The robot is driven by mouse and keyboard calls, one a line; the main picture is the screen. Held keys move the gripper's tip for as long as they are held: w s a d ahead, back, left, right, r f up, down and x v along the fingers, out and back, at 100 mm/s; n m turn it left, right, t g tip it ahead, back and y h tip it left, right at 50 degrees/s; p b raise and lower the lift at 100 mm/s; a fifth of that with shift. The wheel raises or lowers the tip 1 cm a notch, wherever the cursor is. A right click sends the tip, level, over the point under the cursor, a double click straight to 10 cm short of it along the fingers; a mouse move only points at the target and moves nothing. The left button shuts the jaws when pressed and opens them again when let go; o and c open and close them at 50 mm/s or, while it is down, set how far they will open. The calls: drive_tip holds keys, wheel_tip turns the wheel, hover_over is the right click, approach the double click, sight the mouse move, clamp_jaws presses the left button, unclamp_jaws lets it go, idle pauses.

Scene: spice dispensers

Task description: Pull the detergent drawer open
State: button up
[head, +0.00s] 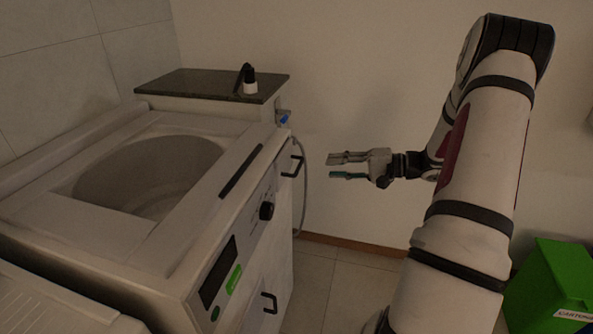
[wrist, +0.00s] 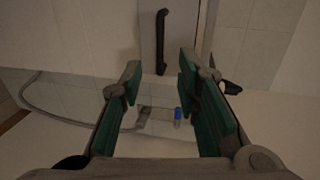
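The white machine (head: 185,222) stands at left in the head view, with a round open tub in its top and controls on its right-hand front. A black bar handle (head: 292,167) sits on a narrow pale front at its far end; it appears to be the handle (wrist: 162,42) in the wrist view. Another black handle (head: 268,302) is low on the front. I cannot tell for certain which front is the detergent drawer. My gripper (head: 340,167) is open and empty, right of the far handle and apart from it. Its green-padded fingers (wrist: 160,78) show in the wrist view.
A dark-topped cabinet (head: 190,85) with a small black-and-white item (head: 248,80) stands behind the machine. A blue-handled tap (head: 284,119) and grey hose (head: 304,190) are near the wall. A green bin (head: 548,280) stands at right. Floor between is clear.

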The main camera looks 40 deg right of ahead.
sight(299, 166)
drive_tip(key=b+x, duration=0.1)
drive_tip(key=x, duration=1)
drive_tip(key=shift+w+a, duration=0.1)
drive_tip(key=shift+w, duration=0.05)
clamp_jaws()
